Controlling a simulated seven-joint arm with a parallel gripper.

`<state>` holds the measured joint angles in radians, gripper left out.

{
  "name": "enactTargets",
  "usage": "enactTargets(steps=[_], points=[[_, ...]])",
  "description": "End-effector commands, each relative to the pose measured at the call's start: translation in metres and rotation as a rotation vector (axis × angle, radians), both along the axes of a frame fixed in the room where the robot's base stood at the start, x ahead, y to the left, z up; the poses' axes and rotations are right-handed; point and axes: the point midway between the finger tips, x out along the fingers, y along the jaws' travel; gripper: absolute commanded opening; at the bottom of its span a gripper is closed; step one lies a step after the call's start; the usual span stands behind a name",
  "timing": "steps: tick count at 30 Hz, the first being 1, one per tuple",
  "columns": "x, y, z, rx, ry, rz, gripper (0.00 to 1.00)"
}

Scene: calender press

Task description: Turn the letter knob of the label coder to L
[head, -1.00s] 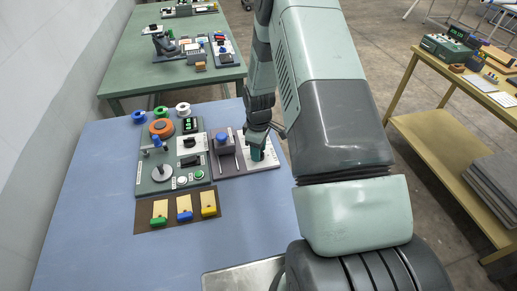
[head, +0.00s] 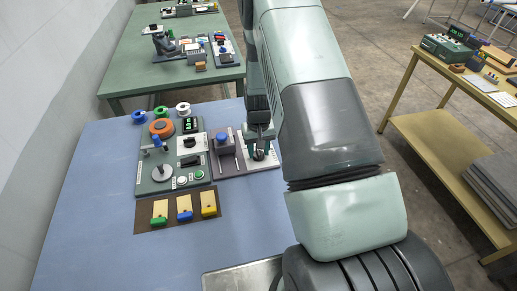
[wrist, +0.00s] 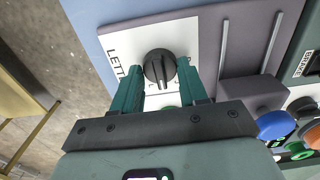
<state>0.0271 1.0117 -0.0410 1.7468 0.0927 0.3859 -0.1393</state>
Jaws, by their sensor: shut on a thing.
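The letter knob (wrist: 160,67) is a round black dial with a raised grip bar. It sits on the label coder's white plate (wrist: 127,37), where part of the word "LETTER" shows. In the wrist view its bar runs toward my gripper, tilted slightly. My gripper (wrist: 160,80) has its two teal fingers on either side of the knob and is shut on it. The letter marks around the dial are mostly hidden or too small to read. In the head view the knob (head: 259,155) shows just below my gripper (head: 262,144), at the right of the bench equipment.
A grey-brown unit with two rails and a blue knob (head: 222,137) stands just left of the coder. Further left is a green-grey panel (head: 150,186) with dials and buttons. Three wooden blocks with coloured ends lie on a brown mat (head: 147,223). The blue table front is clear.

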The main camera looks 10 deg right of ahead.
Motion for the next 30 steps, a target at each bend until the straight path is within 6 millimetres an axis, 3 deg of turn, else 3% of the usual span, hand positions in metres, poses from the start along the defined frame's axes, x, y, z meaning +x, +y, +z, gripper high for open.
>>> enactTargets(steps=[15,30], points=[[0.0019,0.001,0.0001,0.001,-0.006,-0.404,0.12],[0.0023,0.0004,0.0002,0.001,-0.007,-0.527,0.12]])
